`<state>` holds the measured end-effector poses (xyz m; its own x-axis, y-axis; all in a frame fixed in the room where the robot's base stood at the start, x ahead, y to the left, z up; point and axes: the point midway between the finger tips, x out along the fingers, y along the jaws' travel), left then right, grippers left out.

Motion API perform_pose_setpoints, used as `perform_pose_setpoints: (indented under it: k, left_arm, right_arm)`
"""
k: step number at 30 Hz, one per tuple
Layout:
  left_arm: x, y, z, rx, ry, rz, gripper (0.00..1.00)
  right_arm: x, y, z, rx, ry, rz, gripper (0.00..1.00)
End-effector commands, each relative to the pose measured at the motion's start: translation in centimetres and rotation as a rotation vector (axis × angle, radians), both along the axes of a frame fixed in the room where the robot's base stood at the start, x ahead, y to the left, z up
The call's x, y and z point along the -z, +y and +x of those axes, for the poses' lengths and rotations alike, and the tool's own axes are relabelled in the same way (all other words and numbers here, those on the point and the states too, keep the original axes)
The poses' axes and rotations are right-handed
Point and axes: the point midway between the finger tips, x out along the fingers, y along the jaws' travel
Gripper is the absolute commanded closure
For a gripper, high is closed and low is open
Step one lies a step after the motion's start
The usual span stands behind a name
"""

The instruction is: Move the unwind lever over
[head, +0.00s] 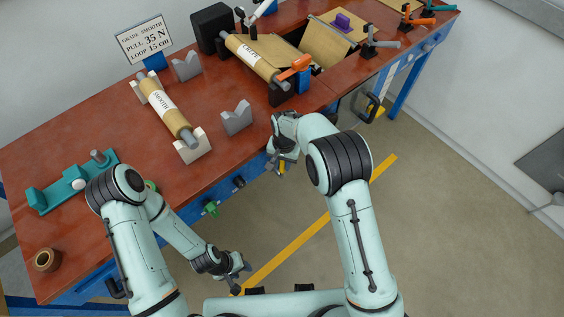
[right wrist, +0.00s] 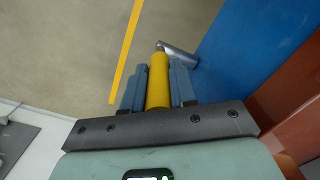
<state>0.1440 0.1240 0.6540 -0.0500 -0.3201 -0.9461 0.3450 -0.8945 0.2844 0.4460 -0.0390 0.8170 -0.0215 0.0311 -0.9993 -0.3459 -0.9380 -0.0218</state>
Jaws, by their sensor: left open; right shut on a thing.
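A lever with a yellow handle shows in the right wrist view (right wrist: 158,82), on a grey metal rod (right wrist: 178,53) at the blue front of the bench. My right gripper (right wrist: 157,90) is shut on this yellow handle, one finger on each side. In the head view my right gripper (head: 283,163) is at the bench's front edge, and a bit of the yellow handle (head: 282,168) shows beside it; the rest is hidden. My left gripper (head: 238,271) is open and empty, low over the floor in front of the bench.
On the red bench (head: 100,140), a paper roll (head: 166,106) lies on grey stands. A second roll (head: 252,57) sits further back near an orange handle (head: 294,67). A green knob (head: 210,208) and a black knob (head: 238,182) stick out at the front. The floor ahead is clear.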

Motion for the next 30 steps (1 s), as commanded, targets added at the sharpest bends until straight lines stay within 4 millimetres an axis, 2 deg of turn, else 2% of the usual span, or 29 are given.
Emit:
perform_pose_setpoints:
  k: [12, 21, 30]
  left_arm:
    - [-3.6, 0.0, 3.9, 0.0, -0.045, 0.0, 0.57]
    - [-3.8, 0.0, 4.2, 0.0, -0.047, 0.0, 0.57]
    - [-3.7, 0.0, 4.1, 0.0, -0.047, 0.0, 0.57]
  right_arm:
    - [0.1, -2.0, 1.7, 0.006, 0.162, 0.227, 1.0]
    - [1.1, -3.2, 2.4, 0.004, 0.274, 0.383, 1.0]
    - [1.5, -3.7, 2.8, 0.001, 0.332, 0.462, 1.0]
